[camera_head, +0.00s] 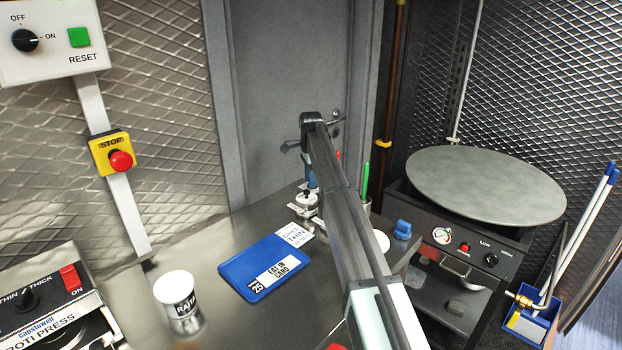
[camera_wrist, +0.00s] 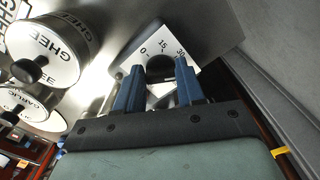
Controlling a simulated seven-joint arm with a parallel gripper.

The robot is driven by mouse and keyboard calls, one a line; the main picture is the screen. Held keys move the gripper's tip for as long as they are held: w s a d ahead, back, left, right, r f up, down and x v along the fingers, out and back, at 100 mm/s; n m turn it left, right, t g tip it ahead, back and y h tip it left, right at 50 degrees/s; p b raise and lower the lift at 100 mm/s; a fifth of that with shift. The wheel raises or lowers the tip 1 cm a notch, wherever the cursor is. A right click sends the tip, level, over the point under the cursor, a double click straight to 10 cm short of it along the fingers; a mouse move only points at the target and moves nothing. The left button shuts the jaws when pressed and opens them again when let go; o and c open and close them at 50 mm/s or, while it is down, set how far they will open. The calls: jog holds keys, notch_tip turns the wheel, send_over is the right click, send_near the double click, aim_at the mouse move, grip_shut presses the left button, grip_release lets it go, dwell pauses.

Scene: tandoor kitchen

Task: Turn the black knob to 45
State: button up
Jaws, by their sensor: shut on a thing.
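In the wrist view a black knob (camera_wrist: 160,67) sits on a white dial plate (camera_wrist: 152,37) marked 0, 15 and 30. No 45 mark shows; the lower part of the plate is hidden by my gripper. My gripper (camera_wrist: 159,76) has its two blue fingers on either side of the knob and is shut on it. The knob's pointer is too unclear to read. In the head view my gripper (camera_head: 311,178) is at the back of the steel counter, partly behind my own arm, and the dial cannot be made out there.
White-lidded pots, one labelled GHEE (camera_wrist: 48,52), stand left of the dial in the wrist view. On the counter are a blue card board (camera_head: 235,283) and a RAITA pot (camera_head: 177,302). Other black knobs are on the wall switch (camera_head: 25,40) and griddle (camera_head: 491,259).

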jog(key=shift+w+m, duration=0.1)
jog(key=shift+m, duration=1.1)
jog(key=o, duration=1)
jog(key=shift+o, duration=0.2)
jog(key=shift+r, duration=0.1)
notch_tip(320, 180, up, 14)
jog(key=shift+f, duration=0.2)
